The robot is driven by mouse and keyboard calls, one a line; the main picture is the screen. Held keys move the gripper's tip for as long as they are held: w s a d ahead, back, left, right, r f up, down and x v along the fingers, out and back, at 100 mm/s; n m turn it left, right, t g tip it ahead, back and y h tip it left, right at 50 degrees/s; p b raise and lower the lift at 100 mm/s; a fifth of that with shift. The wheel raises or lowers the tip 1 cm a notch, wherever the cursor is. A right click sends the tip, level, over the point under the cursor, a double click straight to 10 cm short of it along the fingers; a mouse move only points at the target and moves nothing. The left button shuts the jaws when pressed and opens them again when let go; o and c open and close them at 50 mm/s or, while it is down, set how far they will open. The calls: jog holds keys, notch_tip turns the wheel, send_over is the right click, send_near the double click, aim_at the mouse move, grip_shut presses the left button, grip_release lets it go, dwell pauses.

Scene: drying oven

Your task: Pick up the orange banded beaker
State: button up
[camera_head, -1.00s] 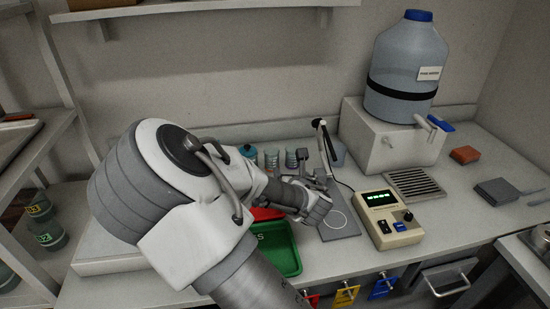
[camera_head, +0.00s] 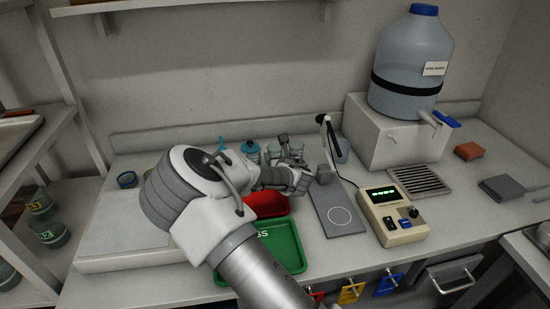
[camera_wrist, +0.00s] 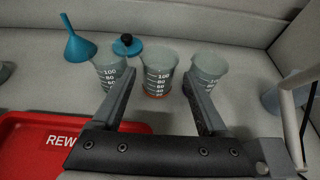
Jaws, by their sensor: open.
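The orange banded beaker (camera_wrist: 158,72) is the middle of three clear graduated beakers in the wrist view. Its orange band (camera_wrist: 155,94) shows low on its side. My gripper (camera_wrist: 158,78) is open and empty, its two fingers pointing toward the beakers. The orange banded beaker appears between the fingertips in the picture, beyond them; I cannot tell the exact gap. In the head view my gripper (camera_head: 284,150) is at the back of the bench by the beakers, and the orange band cannot be made out there.
Beakers stand close on the left (camera_wrist: 108,68) and right (camera_wrist: 209,66). A blue funnel (camera_wrist: 78,46) and a dark-knobbed blue item (camera_wrist: 127,45) are behind. A red tray (camera_wrist: 50,140) lies at left. A stand with a black-tipped arm (camera_head: 329,135) rises right of my gripper.

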aim_at(277, 153)
jog(key=shift+x, duration=2.75)
jog(key=c, duration=1.1)
grip_shut()
jog(key=shift+r, duration=0.1)
